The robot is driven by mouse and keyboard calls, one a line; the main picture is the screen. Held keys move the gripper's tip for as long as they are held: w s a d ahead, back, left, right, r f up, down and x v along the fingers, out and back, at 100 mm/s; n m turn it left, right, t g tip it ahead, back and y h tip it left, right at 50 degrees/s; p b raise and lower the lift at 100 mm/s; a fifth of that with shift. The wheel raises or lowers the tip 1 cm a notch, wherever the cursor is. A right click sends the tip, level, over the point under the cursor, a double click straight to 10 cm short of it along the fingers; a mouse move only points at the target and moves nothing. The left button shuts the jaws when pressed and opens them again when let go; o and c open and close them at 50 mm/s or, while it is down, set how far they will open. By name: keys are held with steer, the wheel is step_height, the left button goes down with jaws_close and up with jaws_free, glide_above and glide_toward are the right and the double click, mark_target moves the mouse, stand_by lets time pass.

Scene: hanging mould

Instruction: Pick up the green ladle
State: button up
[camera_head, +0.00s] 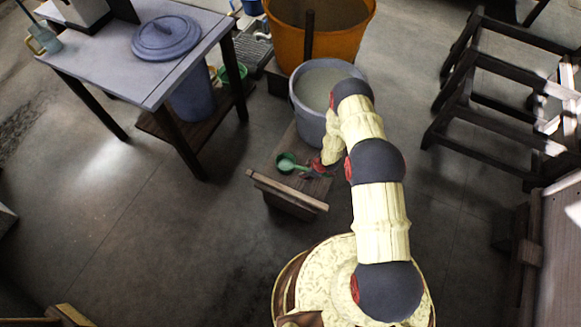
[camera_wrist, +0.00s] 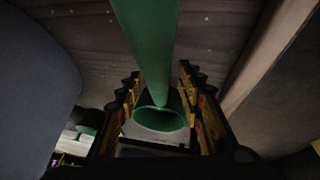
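The green ladle (camera_head: 287,162) lies on a low wooden stool, its round bowl to the left and its handle pointing right towards my gripper (camera_head: 319,168). In the wrist view the green ladle (camera_wrist: 148,50) runs down from the top edge and ends in a round, hollow end between the two fingers of my gripper (camera_wrist: 158,73). The fingers stand apart on either side of it, with a dark gap showing at the right. A firm hold is not visible. In the head view my arm partly hides the fingers.
A table (camera_head: 150,80) with a blue-grey lid stands at the left, and a dark wooden rack (camera_head: 470,145) at the right.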

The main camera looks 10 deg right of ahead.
steer(key=shift+c, duration=0.7)
steer(key=c, duration=0.8)
jaws_close()
